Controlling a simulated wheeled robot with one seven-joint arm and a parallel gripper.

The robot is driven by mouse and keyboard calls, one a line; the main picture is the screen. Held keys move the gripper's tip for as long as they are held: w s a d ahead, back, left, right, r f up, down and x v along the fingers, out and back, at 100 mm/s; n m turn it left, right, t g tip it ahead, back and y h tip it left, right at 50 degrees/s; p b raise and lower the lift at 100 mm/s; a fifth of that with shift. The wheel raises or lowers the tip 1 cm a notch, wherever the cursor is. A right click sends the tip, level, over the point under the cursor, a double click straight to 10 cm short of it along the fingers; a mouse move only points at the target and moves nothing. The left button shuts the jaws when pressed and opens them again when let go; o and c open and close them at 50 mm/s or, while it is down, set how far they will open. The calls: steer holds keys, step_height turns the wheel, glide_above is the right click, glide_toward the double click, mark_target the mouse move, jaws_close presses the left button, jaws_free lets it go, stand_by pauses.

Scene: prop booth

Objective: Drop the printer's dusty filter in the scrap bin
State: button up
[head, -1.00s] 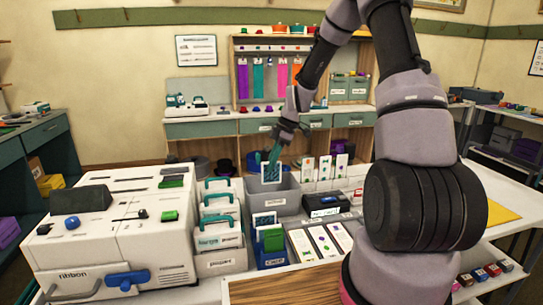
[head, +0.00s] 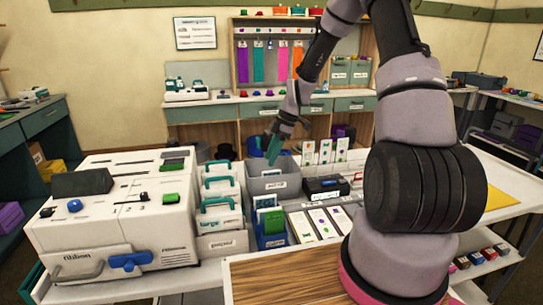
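The grey scrap bin (head: 272,184), with a white label on its front, stands among the containers right of the printer. My gripper (head: 272,150), with teal fingers, points down just above the bin's open top. No filter shows between its fingers, and they look open, though small in the picture. The filter is not clearly visible; the front wall hides most of the bin's inside.
White boxes with teal handles (head: 218,205) and a blue holder (head: 270,228) stand close left of and before the bin. A black box (head: 326,188) and upright cards (head: 325,152) stand to its right. A wooden board (head: 290,275) lies in front.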

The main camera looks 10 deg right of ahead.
steer(key=v, duration=1)
steer(key=shift+d+r, duration=0.25)
steer(key=shift+r, duration=0.1)
steer(key=s+r+m+t+h, duration=0.3)
steer(key=s+r+m, duration=0.75)
steer(key=r, duration=0.45)
steer(key=s+r+m+t, duration=0.2)
steer(key=s+r+m, duration=0.1)
steer(key=s+m, duration=0.3)
steer(key=s+d+r+m+t, duration=0.1)
steer(key=s+r+m, duration=0.3)
steer(key=s, duration=0.5)
steer(key=shift+s+d+r+m+t+y, duration=0.3)
steer(key=shift+m+t, duration=0.3)
steer(key=shift+m, duration=0.25)
